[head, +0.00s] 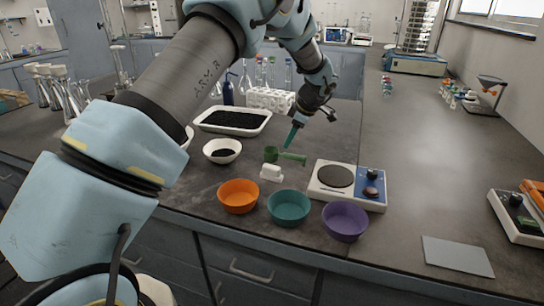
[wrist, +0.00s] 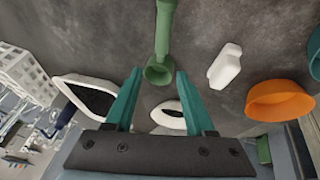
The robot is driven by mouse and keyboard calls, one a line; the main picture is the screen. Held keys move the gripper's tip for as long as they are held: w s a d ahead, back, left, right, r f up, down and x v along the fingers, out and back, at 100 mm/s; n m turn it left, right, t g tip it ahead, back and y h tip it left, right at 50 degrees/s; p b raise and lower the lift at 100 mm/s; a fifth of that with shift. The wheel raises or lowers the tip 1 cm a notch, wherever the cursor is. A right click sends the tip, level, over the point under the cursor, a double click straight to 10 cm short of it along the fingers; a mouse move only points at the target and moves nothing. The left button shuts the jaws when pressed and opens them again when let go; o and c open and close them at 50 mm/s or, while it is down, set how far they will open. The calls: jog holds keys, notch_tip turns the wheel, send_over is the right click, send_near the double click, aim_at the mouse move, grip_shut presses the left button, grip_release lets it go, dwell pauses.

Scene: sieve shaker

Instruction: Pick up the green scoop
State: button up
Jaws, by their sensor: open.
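The green scoop (head: 271,154) lies on the dark bench top, its handle pointing right in the head view. In the wrist view the green scoop (wrist: 163,35) runs down from the top edge, and its cup end shows between the fingertips. My gripper (head: 288,146) is above the scoop near its handle in the head view, fingers pointing down. In the wrist view my gripper (wrist: 159,72) is open, with two teal fingers spread apart and nothing held. Whether a finger touches the scoop cannot be told.
A small white block (head: 271,173) sits just in front of the scoop. Orange (head: 238,197), teal (head: 289,208) and purple (head: 345,222) bowls line the front edge. A hotplate-like device (head: 322,193) is right. A white bowl (head: 222,159) and black-filled tray (head: 203,127) are left.

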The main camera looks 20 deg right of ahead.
aim_at(284, 157)
jog(key=x, duration=0.2)
jog(key=shift+w+f+p, duration=0.2)
jog(key=shift+f+p, duration=0.15)
jog(key=shift+s+p+x, duration=0.2)
jog(key=shift+p+x, duration=1.35)
jog(key=shift+x, duration=1.1)
jog(key=shift+f, duration=0.15)
grip_shut()
